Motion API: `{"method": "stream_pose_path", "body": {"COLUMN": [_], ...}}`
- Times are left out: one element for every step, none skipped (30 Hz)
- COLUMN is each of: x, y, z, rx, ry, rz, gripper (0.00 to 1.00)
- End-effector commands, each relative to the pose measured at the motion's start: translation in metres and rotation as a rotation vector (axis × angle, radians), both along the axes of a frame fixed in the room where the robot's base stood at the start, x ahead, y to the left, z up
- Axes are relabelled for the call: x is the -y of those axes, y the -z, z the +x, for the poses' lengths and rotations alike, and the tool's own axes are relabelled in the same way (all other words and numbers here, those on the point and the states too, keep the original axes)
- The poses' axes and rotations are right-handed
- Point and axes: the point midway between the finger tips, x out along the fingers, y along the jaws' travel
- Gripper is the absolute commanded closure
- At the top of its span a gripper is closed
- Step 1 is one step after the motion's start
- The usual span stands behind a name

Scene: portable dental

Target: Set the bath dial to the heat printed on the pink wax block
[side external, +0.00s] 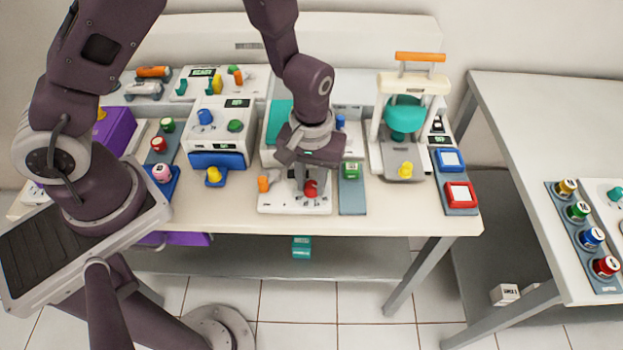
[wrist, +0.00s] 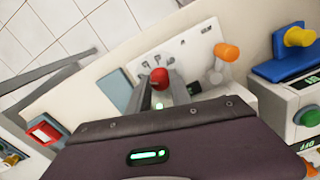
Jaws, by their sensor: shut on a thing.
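The bath is a white unit (side external: 278,203) at the front middle of the bench. Its red dial (side external: 311,188) stands on the front panel, with printed marks behind it in the wrist view. My gripper (wrist: 160,85) reaches down over the panel and is shut on the red dial (wrist: 159,76), one finger on each side. The dial's exact setting cannot be read.
An orange-tipped lever (side external: 263,184) stands close left of the dial. A white box with a green knob (side external: 235,126) stands left, and an orange-handled press (side external: 420,57) right.

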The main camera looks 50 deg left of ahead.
Motion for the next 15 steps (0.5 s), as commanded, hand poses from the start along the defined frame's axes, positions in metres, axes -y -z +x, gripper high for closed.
{"method": "stream_pose_path", "body": {"x": [0.0003,0.0003,0.0004,0.0004,0.0004,0.0004,0.0004,0.0004,0.0004,0.0004,0.0004,0.0004,0.0004,0.0004,0.0004], "y": [-0.001,-0.001,-0.001,-0.001,-0.001,-0.001,-0.001,-0.001,-0.001,-0.0009,-0.0009,-0.0009,-0.0009,-0.0009,-0.0009], "z": [0.001,0.001,0.0011,0.0011,0.0011,0.0011,0.0011,0.0011,0.0011,0.0011,0.0011,0.0011,0.0011,0.0011,0.0011], "rx": [0.003,0.003,0.003,0.003,0.003,0.003,0.003,0.003,0.003,0.003,0.003,0.003,0.003,0.003,0.003], "ry": [-0.006,-0.008,-0.01,-0.012,-0.012,-0.013,-0.013,-0.013,-0.013,-0.013,-0.013,-0.013,-0.013,-0.013,-0.013], "rz": [-0.002,-0.002,-0.002,-0.002,-0.002,-0.002,-0.002,-0.002,-0.002,-0.002,-0.002,-0.002,-0.002,-0.002,-0.002], "gripper": [1.0,1.0,1.0,1.0,1.0,1.0,1.0,1.0,1.0,1.0,1.0,1.0,1.0,1.0,0.69]}}
